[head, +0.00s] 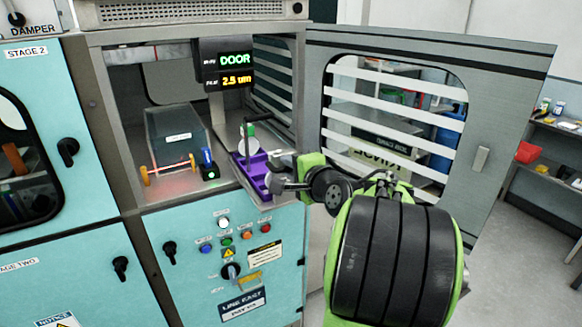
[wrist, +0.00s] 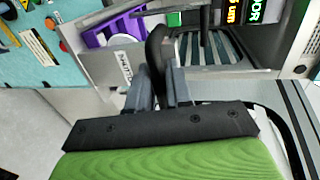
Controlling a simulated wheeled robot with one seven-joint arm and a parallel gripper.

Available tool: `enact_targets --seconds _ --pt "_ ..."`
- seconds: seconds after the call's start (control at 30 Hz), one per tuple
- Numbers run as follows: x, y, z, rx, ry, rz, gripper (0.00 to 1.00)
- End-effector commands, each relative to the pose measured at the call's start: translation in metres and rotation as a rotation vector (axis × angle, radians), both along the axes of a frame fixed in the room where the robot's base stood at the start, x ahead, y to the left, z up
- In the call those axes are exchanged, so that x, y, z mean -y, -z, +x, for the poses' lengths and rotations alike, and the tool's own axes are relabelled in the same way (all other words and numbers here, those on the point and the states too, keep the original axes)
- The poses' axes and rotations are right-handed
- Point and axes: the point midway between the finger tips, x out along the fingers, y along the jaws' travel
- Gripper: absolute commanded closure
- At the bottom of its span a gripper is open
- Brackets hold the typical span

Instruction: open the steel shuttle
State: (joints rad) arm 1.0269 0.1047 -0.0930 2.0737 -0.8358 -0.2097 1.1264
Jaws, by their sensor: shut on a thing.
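The steel shuttle (wrist: 100,66) shows in the wrist view as a grey front panel with a partly hidden label. A black handle (wrist: 155,50) stands out from it. My gripper (wrist: 160,78) is shut on this handle, with one grey finger on either side. In the head view my gripper (head: 275,181) is at the front right of the cabinet opening, beside a purple holder (head: 251,176). The purple holder carries a white disc and a green-topped part. My gripper hides much of the shuttle's front in the head view.
The grey cabinet door (head: 482,125) is swung wide open on the right, close behind my arm. A display (head: 233,70) reads DOOR. Inside stand a grey box (head: 178,138) and a roller with a glowing red line. A button panel (head: 228,250) is below.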

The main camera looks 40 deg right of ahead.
Motion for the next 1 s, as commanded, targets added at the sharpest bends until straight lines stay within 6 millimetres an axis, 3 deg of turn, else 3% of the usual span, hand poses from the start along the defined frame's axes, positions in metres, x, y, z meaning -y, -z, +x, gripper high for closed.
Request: enact_targets --seconds 0.03,0.07,0.17,0.43,0.53,1.0 --pt "0.0 0.002 0.0 -0.004 -0.001 0.003 1.0" --pt "0.0 0.002 0.0 -0.004 -0.001 0.003 0.79" --pt "0.0 0.001 0.0 -0.003 -0.001 0.003 0.64" --pt "0.0 0.0 -0.001 -0.001 0.0 0.001 0.63" --pt "-0.002 -0.001 -0.009 -0.001 0.003 0.001 0.63" --pt "-0.036 -0.027 -0.124 0.0 0.004 0.001 0.63"
